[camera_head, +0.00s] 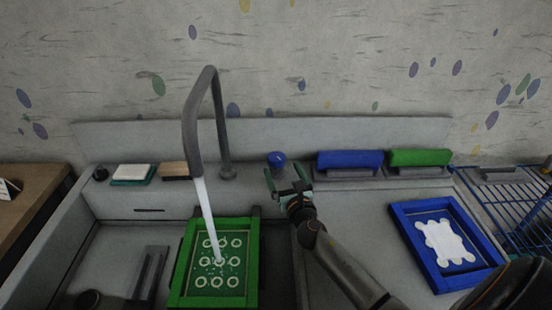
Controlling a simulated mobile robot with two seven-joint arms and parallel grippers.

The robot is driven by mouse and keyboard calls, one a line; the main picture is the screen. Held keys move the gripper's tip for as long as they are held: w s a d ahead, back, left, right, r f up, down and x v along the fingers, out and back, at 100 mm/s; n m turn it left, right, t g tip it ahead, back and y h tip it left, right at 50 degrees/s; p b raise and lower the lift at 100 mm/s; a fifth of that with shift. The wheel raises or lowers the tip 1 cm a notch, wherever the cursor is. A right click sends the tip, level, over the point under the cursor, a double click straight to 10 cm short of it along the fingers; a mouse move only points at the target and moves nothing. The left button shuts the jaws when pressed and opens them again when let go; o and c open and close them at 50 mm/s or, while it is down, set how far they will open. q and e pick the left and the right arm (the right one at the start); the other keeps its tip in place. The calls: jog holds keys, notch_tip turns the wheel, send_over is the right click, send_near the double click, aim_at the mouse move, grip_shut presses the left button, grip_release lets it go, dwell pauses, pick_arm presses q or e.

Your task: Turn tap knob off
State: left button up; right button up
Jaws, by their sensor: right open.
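A blue tap knob (276,159) sits on the back ledge of the sink, just right of the foot of the tall grey tap (200,110). A white stream of water (206,218) runs from the tap's spout. It falls onto a green frame (252,265) in the sink. My right gripper (287,180) is just in front of and below the knob, open and empty. It looks apart from the knob, though the exact gap is hard to tell.
A blue frame (488,283) with a white shape lies on the right counter. Sponges (133,171) sit at the left. A blue wire rack (515,210) is far right.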

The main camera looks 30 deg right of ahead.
aim_at(279, 164)
jog(key=b+x, duration=0.1)
jog(key=x, duration=0.5)
jog(key=shift+w+d, duration=0.15)
jog(key=shift+w, duration=0.25)
jog(key=c, duration=1.4)
